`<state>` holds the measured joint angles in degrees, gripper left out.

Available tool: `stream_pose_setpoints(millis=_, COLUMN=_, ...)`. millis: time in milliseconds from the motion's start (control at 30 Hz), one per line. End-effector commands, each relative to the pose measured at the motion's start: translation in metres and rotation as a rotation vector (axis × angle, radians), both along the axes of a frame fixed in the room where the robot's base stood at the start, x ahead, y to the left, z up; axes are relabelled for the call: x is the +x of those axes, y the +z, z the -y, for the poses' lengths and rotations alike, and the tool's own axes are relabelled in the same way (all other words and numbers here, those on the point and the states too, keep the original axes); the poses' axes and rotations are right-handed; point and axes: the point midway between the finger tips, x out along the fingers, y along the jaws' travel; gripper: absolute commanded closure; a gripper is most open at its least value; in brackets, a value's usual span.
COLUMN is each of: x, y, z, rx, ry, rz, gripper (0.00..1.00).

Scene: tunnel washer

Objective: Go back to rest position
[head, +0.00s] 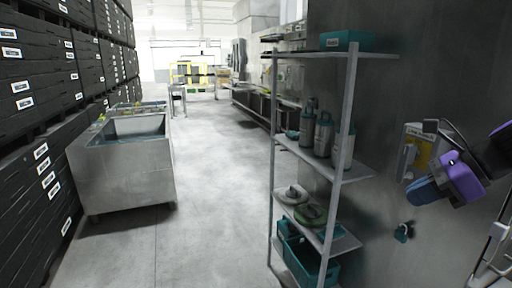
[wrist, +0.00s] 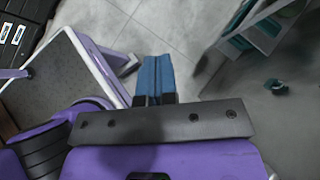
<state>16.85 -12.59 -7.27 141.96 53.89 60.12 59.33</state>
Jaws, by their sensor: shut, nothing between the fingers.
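My gripper (head: 412,196) is at the right of the head view, in front of the dark grey wall. It has a purple body and blue fingers, and it hangs in free air to the right of the shelf rack. In the wrist view its two blue fingers (wrist: 153,62) lie side by side, shut, with nothing held between them. The fingers point out over the bare floor.
A metal shelf rack (head: 350,110) with bottles and teal bins stands left of my gripper. A yellow-and-white wall box (head: 418,150) is close behind it. A steel tub (head: 125,180) and stacked black crates (head: 40,90) line the left. The grey aisle floor (head: 215,200) is clear.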

Motion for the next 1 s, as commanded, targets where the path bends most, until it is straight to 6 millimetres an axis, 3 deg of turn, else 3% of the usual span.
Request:
stream_pose_setpoints(millis=100, x=-0.03, y=0.011, z=-0.017, rx=-0.237, ry=0.309, rz=0.171, gripper=1.0)
stream_pose_setpoints(millis=267, x=-0.065, y=0.021, z=-0.025, rx=-0.557, ry=0.736, rz=0.388, gripper=1.0)
stream_pose_setpoints(millis=400, x=-0.091, y=0.032, z=-0.024, rx=-0.834, ry=1.107, rz=0.558, gripper=1.0)
stream_pose_setpoints(millis=600, x=-0.113, y=0.048, z=-0.016, rx=-1.144, ry=1.516, rz=0.705, gripper=1.0)
stream_pose_setpoints(millis=767, x=-0.12, y=0.054, z=-0.012, rx=-1.258, ry=1.67, rz=0.742, gripper=1.0)
stream_pose_setpoints(millis=1000, x=-0.12, y=0.055, z=-0.011, rx=-1.276, ry=1.695, rz=0.745, gripper=1.0)
